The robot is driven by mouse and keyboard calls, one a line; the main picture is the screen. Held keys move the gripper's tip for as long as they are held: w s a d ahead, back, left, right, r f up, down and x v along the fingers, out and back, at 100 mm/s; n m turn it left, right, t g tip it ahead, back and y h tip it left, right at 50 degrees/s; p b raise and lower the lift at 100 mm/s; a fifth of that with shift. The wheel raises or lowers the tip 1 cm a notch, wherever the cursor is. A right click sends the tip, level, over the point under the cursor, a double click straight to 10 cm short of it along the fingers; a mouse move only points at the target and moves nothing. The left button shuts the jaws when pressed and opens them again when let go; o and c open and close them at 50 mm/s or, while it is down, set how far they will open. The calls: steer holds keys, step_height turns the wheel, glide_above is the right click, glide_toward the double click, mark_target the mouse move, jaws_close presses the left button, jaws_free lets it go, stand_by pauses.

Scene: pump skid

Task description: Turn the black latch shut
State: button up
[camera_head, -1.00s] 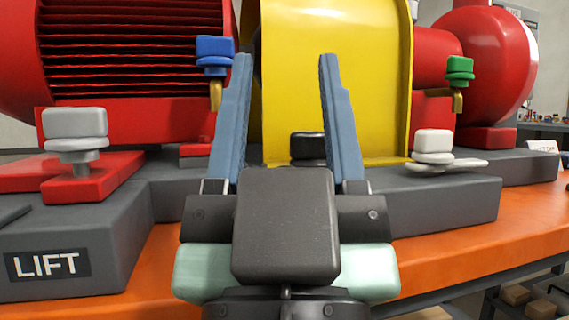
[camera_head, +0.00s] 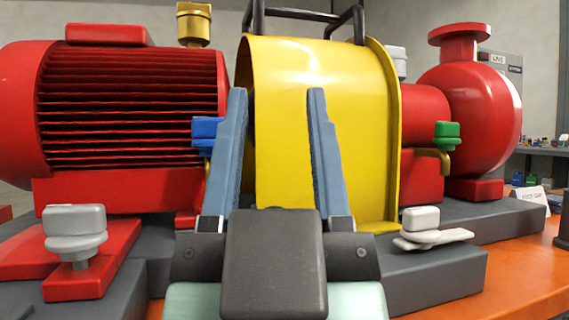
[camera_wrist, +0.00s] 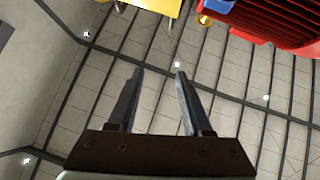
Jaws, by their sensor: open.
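The black latch does not show now; the black block seen low at the yellow guard (camera_head: 365,140) a second ago lies where the body of my gripper blocks the view. My gripper (camera_head: 277,95) is open and empty, its two blue-grey fingers pointing up in front of the yellow guard. In the wrist view my gripper (camera_wrist: 159,73) has nothing between its fingers. The guard's edge (camera_wrist: 150,6) shows at the top there, beyond the fingertips. I cannot tell whether the fingers touch the guard.
The finned red motor (camera_head: 130,100) stands left, with a blue-handled valve (camera_head: 206,130) close by the left finger. A green-handled valve (camera_head: 447,135) and red pump (camera_head: 475,105) are right. White-grey knobs (camera_head: 75,232) (camera_head: 421,218) sit low on both sides. A black bar handle (camera_head: 350,20) tops the guard.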

steer(key=w+r+g+p, duration=0.35)
steer(key=r+p, duration=0.75)
steer(key=p, duration=0.7)
steer(key=w+r+g+p, duration=0.3)
steer(key=w+r+p, duration=0.2)
steer(key=r+p, duration=0.95)
steer(key=w+r+g+p, duration=0.3)
steer(key=w+r+p, duration=0.35)
steer(key=p, duration=1.45)
step_height(320, 180, down, 11)
steer(key=a+m+g+h+p, duration=0.1)
steer(key=a+m+g+p, duration=0.2)
steer(key=m+g+p, duration=0.4)
steer(key=s+f+m+g+h+p, duration=0.1)
steer(key=s+f+m+g+h, duration=0.1)
steer(key=s+f+m+g, duration=0.45)
steer(key=s+f+m+g+h, duration=0.1)
steer(key=s+f+m+g, duration=0.15)
steer(key=f, duration=0.75)
steer(key=shift+n+g, duration=0.25)
steer(key=shift+n, duration=0.25)
steer(key=x, duration=0.4)
steer(key=p+x, duration=0.1)
steer(key=x, duration=0.3)
steer(key=s+p+x, duration=0.1)
steer(key=x, duration=0.3)
steer(key=shift+w+d+f, duration=0.1)
steer(key=shift+d+f, duration=0.25)
steer(key=shift+d, duration=0.05)
